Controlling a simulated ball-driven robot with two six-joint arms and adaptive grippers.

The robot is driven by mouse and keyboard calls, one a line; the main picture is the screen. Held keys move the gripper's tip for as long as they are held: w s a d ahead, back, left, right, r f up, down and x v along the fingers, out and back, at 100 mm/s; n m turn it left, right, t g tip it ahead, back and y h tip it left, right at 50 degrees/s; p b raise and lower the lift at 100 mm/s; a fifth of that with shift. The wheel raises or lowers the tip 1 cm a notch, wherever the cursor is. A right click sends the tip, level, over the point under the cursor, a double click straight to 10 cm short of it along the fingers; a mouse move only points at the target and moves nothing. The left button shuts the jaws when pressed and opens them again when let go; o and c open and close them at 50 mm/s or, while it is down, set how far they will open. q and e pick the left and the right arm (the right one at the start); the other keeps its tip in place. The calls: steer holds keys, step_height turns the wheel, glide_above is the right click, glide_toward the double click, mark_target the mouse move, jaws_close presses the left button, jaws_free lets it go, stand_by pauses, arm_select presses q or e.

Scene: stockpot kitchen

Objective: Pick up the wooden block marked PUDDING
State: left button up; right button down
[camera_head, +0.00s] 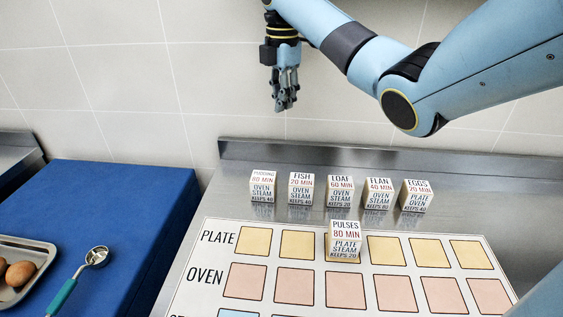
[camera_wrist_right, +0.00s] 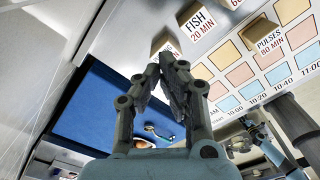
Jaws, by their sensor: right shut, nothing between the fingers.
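The wooden block marked PUDDING (camera_head: 263,187) stands at the left end of a row of blocks on the steel counter. Its faces read 80 MIN, OVEN, STEAM, KEEPS 40. In the right wrist view a block beside FISH, partly hidden by the fingertips, appears to be PUDDING (camera_wrist_right: 163,42). My right gripper (camera_head: 286,106) hangs fingers-down, apart from and higher in the picture than the block. Its fingers also show in the right wrist view (camera_wrist_right: 172,65), shut and empty.
FISH (camera_head: 301,188) stands close right of PUDDING, then LOAF (camera_head: 340,190), FLAN (camera_head: 379,192) and EGGS (camera_head: 416,195). PULSES (camera_head: 344,240) stands on the printed chart (camera_head: 215,257). A blue surface (camera_head: 125,200) with a scoop (camera_head: 97,257) and an egg tray (camera_head: 45,247) lies left.

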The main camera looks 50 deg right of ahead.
mark_target(253, 180)
steer(key=f+b, duration=0.3)
steer(key=f, duration=0.3)
steer(key=f+b, duration=0.3)
steer(key=f, duration=0.3)
steer(key=f+b, duration=0.3)
steer(key=f, duration=0.4)
steer(key=shift+s+a+f, duration=0.1)
steer(key=shift+s+a, duration=0.1)
steer(key=shift+s, duration=0.1)
steer(key=a+p, duration=0.2)
steer(key=a, duration=0.1)
steer(key=a+p, duration=0.2)
steer(key=a, duration=0.1)
steer(key=w+a+p, duration=0.1)
steer(key=a+p, duration=0.1)
steer(key=a, duration=0.1)
steer(key=shift+a+r, duration=0.1)
steer(key=shift+r, duration=0.3)
steer(key=a+p, duration=0.1)
steer(key=a, duration=0.2)
steer(key=w+a+p, duration=0.1)
steer(key=a, duration=0.3)
steer(key=a+p, duration=0.1)
steer(key=a, duration=0.2)
steer(key=shift+w+a+f, duration=0.15)
steer(key=shift+a+f, duration=0.1)
steer(key=shift+a, duration=0.1)
steer(key=shift+a+f, duration=0.15)
steer(key=shift+a, duration=0.35)
